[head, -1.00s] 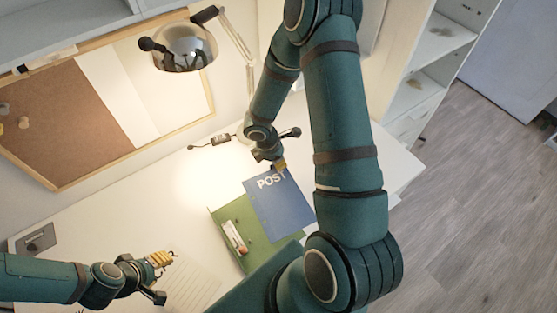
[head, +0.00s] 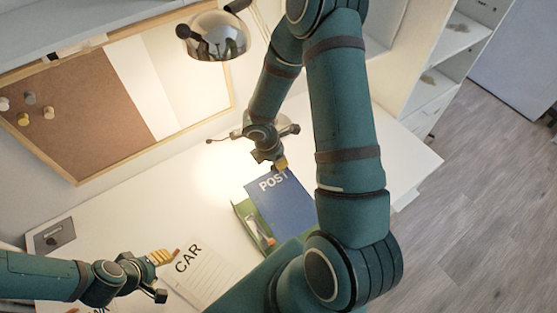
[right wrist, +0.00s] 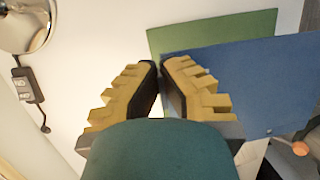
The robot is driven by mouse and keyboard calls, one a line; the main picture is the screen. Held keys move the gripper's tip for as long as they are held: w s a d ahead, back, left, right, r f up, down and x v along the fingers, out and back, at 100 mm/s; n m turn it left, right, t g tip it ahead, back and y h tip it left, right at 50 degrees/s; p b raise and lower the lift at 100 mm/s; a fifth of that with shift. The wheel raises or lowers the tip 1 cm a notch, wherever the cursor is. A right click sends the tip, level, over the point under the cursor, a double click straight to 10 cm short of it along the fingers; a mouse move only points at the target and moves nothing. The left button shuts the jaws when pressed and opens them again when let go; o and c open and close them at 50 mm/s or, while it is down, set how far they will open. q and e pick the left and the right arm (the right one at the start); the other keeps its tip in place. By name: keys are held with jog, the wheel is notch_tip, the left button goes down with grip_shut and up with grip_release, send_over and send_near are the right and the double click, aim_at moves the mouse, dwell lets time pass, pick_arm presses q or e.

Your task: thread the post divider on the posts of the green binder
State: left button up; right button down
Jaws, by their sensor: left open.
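The blue post divider (head: 285,208), with white "POST" lettering, is held at its top edge by my right gripper (head: 277,164). It hangs over the green binder (head: 243,218) and hides much of it; whether they touch I cannot tell. A pale strip with red (head: 262,232) shows on the binder; the posts are not clear. In the right wrist view, the jaws (right wrist: 160,66) are close together at the edge of the blue divider (right wrist: 255,85), with the green binder (right wrist: 215,35) behind. My left gripper (head: 168,273) is open and empty, left of the binder.
A dark-framed item (head: 50,236) lies at the desk's left edge. A chrome lamp (head: 217,38) and a corkboard (head: 85,110) stand at the back. White shelves (head: 435,80) are at the right.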

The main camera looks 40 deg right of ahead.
aim_at(177, 278)
pick_arm(q)
jog(key=shift+f, duration=0.2)
jog(key=shift+f+b, duration=0.15)
jog(key=shift+b, duration=0.2)
pick_arm(e)
jog(key=shift+f, duration=0.1)
pick_arm(q)
jog(key=shift+s+d+f+b, duration=0.1)
jog(key=shift+s+f+b, duration=0.05)
jog(key=shift+f+b, duration=0.5)
jog(key=shift+s+f+b, duration=0.1)
jog(key=shift+f+b, duration=0.45)
jog(key=shift+f, duration=0.05)
pick_arm(e)
jog(key=shift+f, duration=1.25)
pick_arm(q)
jog(key=shift+s+d+f+g+b, duration=0.15)
jog(key=shift+s+f+b, duration=0.15)
jog(key=shift+f+b, duration=0.55)
jog(key=shift+s+a+f+g+b, duration=0.15)
jog(key=shift+s+f+b, duration=0.15)
jog(key=shift+f+b, duration=0.55)
pick_arm(e)
jog(key=shift+f, duration=1.8)
pick_arm(q)
jog(key=shift+s+d+f+b, duration=0.1)
jog(key=shift+s+f+b, duration=0.05)
jog(key=shift+f+b, duration=0.35)
pick_arm(e)
jog(key=shift+f, duration=0.35)
